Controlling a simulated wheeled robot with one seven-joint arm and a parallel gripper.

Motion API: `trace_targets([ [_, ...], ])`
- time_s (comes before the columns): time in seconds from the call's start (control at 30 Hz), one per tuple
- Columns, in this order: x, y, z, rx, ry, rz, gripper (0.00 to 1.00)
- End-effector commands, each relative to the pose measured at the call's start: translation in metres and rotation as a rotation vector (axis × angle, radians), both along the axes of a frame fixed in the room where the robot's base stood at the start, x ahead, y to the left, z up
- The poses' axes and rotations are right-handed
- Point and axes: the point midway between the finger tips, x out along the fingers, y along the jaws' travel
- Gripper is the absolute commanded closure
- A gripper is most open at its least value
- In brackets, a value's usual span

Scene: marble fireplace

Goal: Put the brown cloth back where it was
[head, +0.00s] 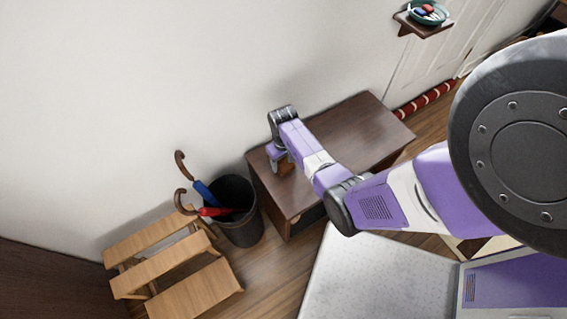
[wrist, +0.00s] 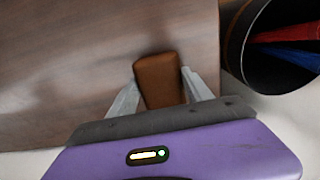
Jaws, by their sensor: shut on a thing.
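The brown cloth (wrist: 160,80) is a small folded block between the two grey fingers of my gripper (wrist: 160,92) in the wrist view. My gripper is shut on it. The cloth is over the dark wooden table top (wrist: 70,70), and I cannot tell whether it touches the wood. In the head view my gripper (head: 280,165) is low at the left end of the same wooden table (head: 345,135), with a bit of the brown cloth (head: 285,166) showing beside it.
A black bin (head: 240,215) with umbrellas stands just left of the table, close to my gripper in the wrist view. A slatted wooden step stand (head: 165,265) is further left. A small wall shelf (head: 430,27) holds a bowl. The table's right part is clear.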

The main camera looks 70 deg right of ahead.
Motion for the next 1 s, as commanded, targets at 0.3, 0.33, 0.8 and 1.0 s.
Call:
trace_targets([
  [0.3, 0.0, 0.0, -0.005, -0.001, -0.001, 0.0, 0.86],
  [0.33, 0.0, 0.0, -0.005, -0.001, -0.001, 0.0, 0.86],
  [0.8, 0.0, 0.0, -0.007, 0.0, 0.0, 0.0, 0.2],
  [1.0, 0.001, -0.001, 0.004, -0.002, -0.002, 0.0, 0.2],
])
